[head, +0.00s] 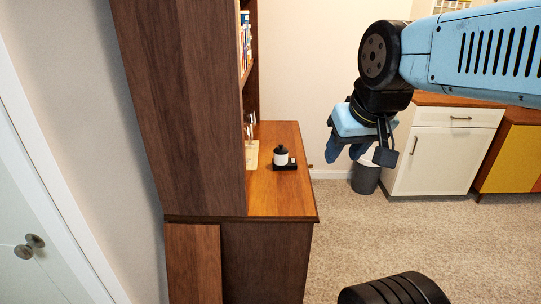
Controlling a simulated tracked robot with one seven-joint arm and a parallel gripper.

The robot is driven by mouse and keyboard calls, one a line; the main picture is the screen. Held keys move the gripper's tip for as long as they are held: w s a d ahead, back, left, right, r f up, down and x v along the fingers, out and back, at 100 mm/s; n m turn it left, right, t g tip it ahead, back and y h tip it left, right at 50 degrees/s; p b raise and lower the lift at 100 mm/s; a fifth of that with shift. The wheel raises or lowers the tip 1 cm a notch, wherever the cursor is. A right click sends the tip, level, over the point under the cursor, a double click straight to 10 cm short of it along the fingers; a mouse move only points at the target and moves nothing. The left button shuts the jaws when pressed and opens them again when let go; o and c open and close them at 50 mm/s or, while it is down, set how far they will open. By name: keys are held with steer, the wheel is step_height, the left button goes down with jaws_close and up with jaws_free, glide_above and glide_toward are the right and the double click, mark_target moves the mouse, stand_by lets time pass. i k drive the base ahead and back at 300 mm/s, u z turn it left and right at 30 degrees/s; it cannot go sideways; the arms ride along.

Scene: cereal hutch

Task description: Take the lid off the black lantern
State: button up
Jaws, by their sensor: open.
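A small object with a black knobbed top and a white body (281,156) stands upright on the wooden counter of the hutch. It is probably the lantern, but it is too small to be sure. Its black top looks seated on the body. A flat black piece lies against its base at the right; I cannot tell if it is part of it. My gripper (359,153) is open and empty, hanging in the air to the right of the counter, apart from the object.
The hutch's tall dark side panel (182,100) rises at the left of the counter (285,203). A light board (252,155) and hanging utensils are partly hidden behind it. A grey bin (366,180) and white cabinet (445,150) stand behind my gripper.

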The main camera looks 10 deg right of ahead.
mark_target(281, 153)
steer(key=z, duration=0.15)
steer(key=i, duration=0.9)
steer(key=u, duration=0.1)
